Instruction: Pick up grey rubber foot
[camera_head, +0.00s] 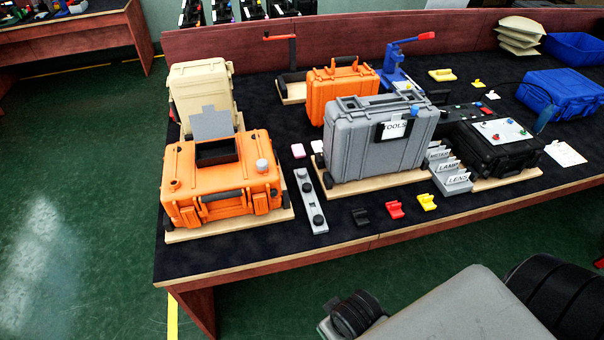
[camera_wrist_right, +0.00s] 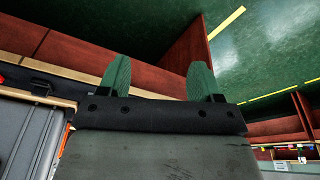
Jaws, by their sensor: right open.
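I cannot single out a grey rubber foot with certainty. A light grey bar (camera_head: 311,203) with several dark round knobs lies on the dark table mat, between the orange case and the grey case. A dark round foot-like piece (camera_head: 328,181) shows at the lower left corner of the grey case (camera_head: 375,145). In the right wrist view my right gripper (camera_wrist_right: 160,63) is open, its two green fingers wide apart with nothing between them. It appears away from the table top, with the floor and a red-brown panel beyond. My left gripper is not in view.
Black (camera_head: 361,216), red (camera_head: 395,210) and yellow (camera_head: 427,202) clips lie near the front edge. A black case (camera_head: 492,150) stands at right. Green floor (camera_head: 80,220) is clear at left.

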